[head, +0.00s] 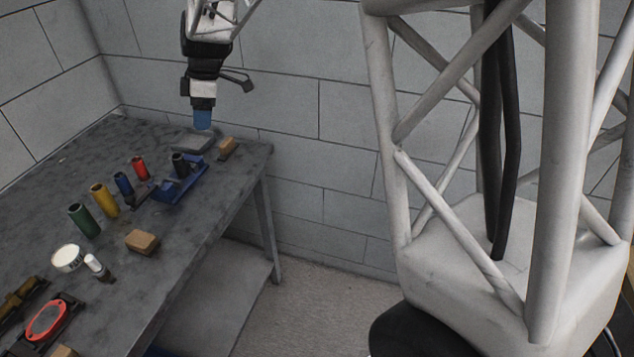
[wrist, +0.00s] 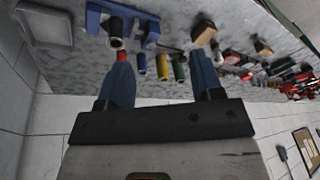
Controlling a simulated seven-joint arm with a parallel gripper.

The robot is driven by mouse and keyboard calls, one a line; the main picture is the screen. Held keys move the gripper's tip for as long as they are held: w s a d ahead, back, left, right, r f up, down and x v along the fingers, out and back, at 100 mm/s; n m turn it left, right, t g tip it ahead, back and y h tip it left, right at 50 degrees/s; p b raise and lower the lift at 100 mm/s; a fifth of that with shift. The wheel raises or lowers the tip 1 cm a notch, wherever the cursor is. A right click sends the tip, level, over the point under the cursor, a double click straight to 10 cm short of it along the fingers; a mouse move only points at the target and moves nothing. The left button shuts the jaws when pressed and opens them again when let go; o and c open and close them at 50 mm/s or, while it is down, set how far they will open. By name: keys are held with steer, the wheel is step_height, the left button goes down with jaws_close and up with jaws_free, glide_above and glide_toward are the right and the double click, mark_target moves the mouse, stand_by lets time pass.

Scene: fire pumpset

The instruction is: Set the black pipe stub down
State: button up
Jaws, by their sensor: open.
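The black pipe stub (head: 180,166) stands roughly upright at the blue holder (head: 183,187) near the far right end of the grey table. It also shows in the wrist view (wrist: 116,33), between parts of the blue holder (wrist: 148,37). I cannot tell whether it is fully seated in it. My gripper (head: 203,121) is above the far end of the table, behind and above the stub and apart from it. In the wrist view my gripper (wrist: 163,76) has its two blue fingers wide apart, with nothing held between them.
Red (head: 139,168), blue (head: 123,184), yellow (head: 103,197) and green (head: 83,220) stubs stand in a row left of the holder. Wooden blocks (head: 142,241) (head: 227,148) and a grey plate (head: 192,141) lie nearby. A white round part (head: 68,258) sits nearer the front.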

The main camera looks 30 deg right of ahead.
steer(key=s+d+r+m+t+h, duration=0.1)
steer(key=s+d+r+m, duration=0.15)
steer(key=s, duration=0.45)
steer(key=s+d+r+m, duration=0.1)
steer(key=s+d+m, duration=0.15)
steer(key=s, duration=0.45)
steer(key=s+d+r+m+t+h, duration=0.1)
steer(key=s+r+m, duration=0.1)
steer(key=s+m, duration=0.35)
steer(key=s+d+f+m, duration=0.1)
steer(key=s+d+m, duration=0.1)
steer(key=s, duration=0.7)
steer(key=s+d+f+m+t+h, duration=0.1)
steer(key=s+m, duration=0.3)
steer(key=s, duration=0.5)
steer(key=shift+s+d+f, duration=0.3)
steer(key=shift+d+f, duration=0.35)
steer(key=shift+f, duration=0.15)
